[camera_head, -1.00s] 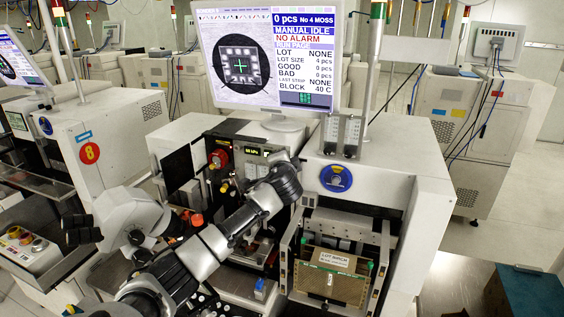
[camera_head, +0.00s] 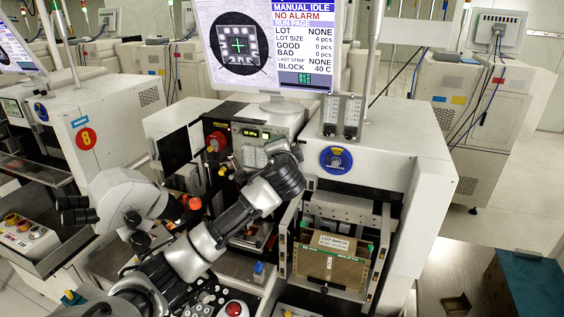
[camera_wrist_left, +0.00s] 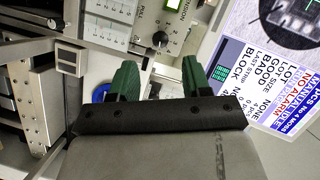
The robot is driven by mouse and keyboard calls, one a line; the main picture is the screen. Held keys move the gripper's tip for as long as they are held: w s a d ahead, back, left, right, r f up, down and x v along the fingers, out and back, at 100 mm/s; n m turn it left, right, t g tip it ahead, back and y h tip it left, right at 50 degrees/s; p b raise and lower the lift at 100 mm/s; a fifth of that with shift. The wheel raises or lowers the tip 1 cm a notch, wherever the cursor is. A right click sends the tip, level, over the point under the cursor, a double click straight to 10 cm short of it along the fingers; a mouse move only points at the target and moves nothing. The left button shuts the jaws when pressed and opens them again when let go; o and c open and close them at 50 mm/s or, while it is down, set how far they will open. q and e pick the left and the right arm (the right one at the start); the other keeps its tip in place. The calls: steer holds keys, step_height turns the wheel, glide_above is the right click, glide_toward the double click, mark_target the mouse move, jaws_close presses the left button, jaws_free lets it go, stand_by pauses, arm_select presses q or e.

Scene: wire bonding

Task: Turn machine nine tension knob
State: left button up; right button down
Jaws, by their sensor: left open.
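A small black knob (camera_wrist_left: 160,40) with a ring of scale marks sits on the light panel in the left wrist view. My left gripper (camera_wrist_left: 160,66) is open, with two green fingers spread apart in front of the panel. The knob appears in the gap between the fingers, beyond their tips, and nothing is held. In the head view my left arm's wrist (camera_head: 276,178) is at the front panel of the nearest machine (camera_head: 385,150); its fingers and the knob are hidden there. My right gripper is not in view.
A monitor (camera_head: 318,62) stands above the machine, and its screen is close to the right finger side in the wrist view. A microscope (camera_head: 128,200) stands left of my arm. A brown magazine (camera_head: 328,265) sits lower right.

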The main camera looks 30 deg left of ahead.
arm_select(q)
steer(key=shift+b+v, duration=0.55)
steer(key=shift+v, duration=1.5)
steer(key=shift+f, duration=0.1)
